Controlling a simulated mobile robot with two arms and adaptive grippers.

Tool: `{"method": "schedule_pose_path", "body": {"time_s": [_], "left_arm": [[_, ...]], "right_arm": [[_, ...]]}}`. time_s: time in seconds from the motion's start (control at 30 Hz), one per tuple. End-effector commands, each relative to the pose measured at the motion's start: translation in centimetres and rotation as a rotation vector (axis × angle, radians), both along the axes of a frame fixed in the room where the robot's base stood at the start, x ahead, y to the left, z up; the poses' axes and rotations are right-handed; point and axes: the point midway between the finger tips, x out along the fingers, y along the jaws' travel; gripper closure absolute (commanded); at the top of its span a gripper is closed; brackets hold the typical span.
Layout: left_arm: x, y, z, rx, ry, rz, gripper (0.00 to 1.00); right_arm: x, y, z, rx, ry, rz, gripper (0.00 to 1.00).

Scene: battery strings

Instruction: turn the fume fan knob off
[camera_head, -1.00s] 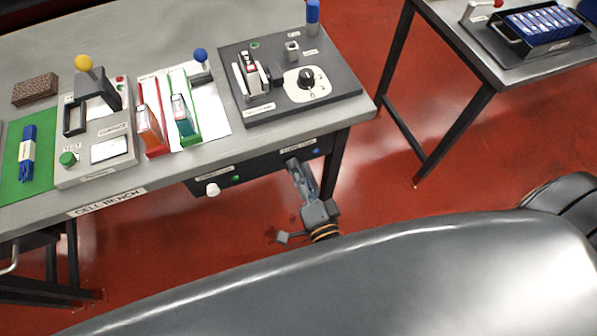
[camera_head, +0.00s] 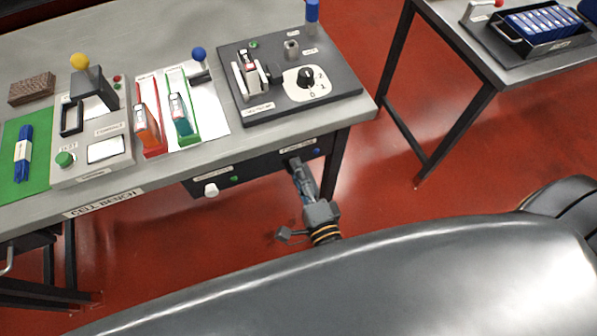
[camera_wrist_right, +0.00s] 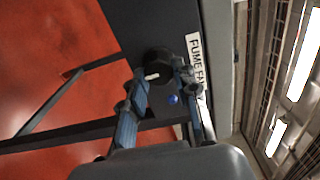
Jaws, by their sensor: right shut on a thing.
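The fume fan knob (camera_wrist_right: 158,63) is a round black knob with a short white mark, on the dark panel under the bench in the right wrist view. The FUME FAN label (camera_wrist_right: 195,62) is beside it, and a small blue lamp (camera_wrist_right: 173,99) sits near it. My right gripper (camera_wrist_right: 160,76) is shut on the knob, one finger on each side. In the head view my right gripper (camera_head: 293,163) reaches up to the panel front (camera_head: 258,170), where its fingers hide the knob. My left gripper is not in view.
A white knob (camera_head: 211,190) and a green lamp (camera_head: 234,179) are on the same panel, to the left. The bench top (camera_head: 170,175) overhangs the panel, and a dark bench leg (camera_head: 336,165) stands close right of my gripper. The red floor below is open.

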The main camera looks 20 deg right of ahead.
Motion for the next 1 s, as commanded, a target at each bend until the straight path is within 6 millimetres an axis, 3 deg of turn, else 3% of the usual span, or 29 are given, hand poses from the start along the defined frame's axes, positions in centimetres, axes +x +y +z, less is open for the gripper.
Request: {"method": "schedule_pose_path", "body": {"time_s": [0.17, 0.2, 0.3, 0.67, 1.0], "left_arm": [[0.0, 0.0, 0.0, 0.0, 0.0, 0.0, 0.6], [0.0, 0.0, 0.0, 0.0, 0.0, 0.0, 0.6], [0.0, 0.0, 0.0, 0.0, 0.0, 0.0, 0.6], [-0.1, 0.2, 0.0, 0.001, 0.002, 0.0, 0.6], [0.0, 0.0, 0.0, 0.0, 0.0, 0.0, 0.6]], "right_arm": [[-0.1, 0.0, -0.1, 0.003, 0.003, 0.0, 1.0], [-0.1, 0.0, -0.1, 0.003, 0.003, 0.0, 0.62], [0.0, 0.0, -0.1, 0.003, 0.002, 0.0, 0.47], [-0.5, 0.0, -0.1, 0.0, 0.002, 0.0, 0.47], [-7.0, -0.2, -0.2, 0.0, 0.006, 0.002, 0.47]]}}
